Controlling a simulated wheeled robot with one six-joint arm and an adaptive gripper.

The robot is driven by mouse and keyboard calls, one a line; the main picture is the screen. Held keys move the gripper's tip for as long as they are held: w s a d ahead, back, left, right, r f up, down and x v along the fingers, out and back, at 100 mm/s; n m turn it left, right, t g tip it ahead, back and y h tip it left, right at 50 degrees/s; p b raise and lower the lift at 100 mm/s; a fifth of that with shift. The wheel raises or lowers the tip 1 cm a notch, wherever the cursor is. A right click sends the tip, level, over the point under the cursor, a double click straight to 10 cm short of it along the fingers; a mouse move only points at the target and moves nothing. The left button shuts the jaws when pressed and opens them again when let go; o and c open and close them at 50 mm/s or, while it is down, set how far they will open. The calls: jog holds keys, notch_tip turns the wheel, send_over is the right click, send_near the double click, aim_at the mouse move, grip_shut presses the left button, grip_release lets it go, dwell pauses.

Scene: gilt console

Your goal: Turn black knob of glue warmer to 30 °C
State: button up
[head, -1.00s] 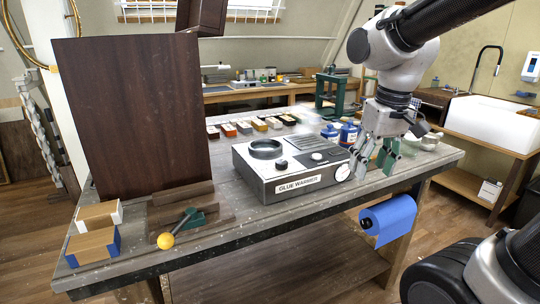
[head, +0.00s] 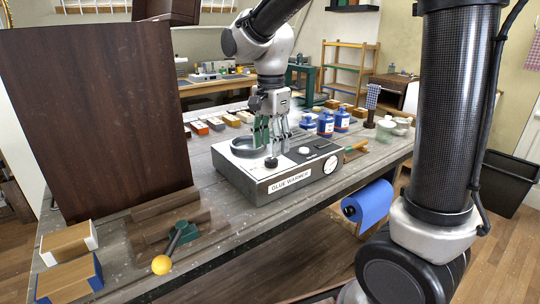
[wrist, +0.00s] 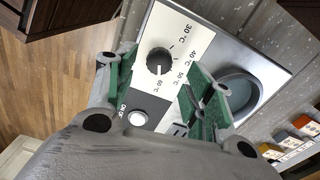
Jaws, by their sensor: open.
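The glue warmer (head: 283,184) is a grey box on the workbench, with a round pot well and a label on its front. Its black knob (head: 271,162) is on the top panel near the front edge. In the wrist view the black knob (wrist: 157,61) sits on a white plate marked 30, 40, 50 and 60 °C. Its light pointer line appears to face the 60 °C mark. My gripper (head: 272,143) is open and points down above the knob. In the wrist view its green fingers (wrist: 158,75) lie on either side of the knob, apparently without touching it.
A round white gauge (head: 331,164) is on the warmer's front. An on/off button (wrist: 138,118) is near the knob. A tall dark panel (head: 95,120) stands left. Blue bottles (head: 325,123) stand behind right. A yellow-ball lever (head: 162,264) lies front left.

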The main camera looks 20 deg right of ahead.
aim_at(271, 159)
notch_tip(271, 159, down, 4)
jog(key=shift+f, duration=0.1)
jog(key=c, duration=1)
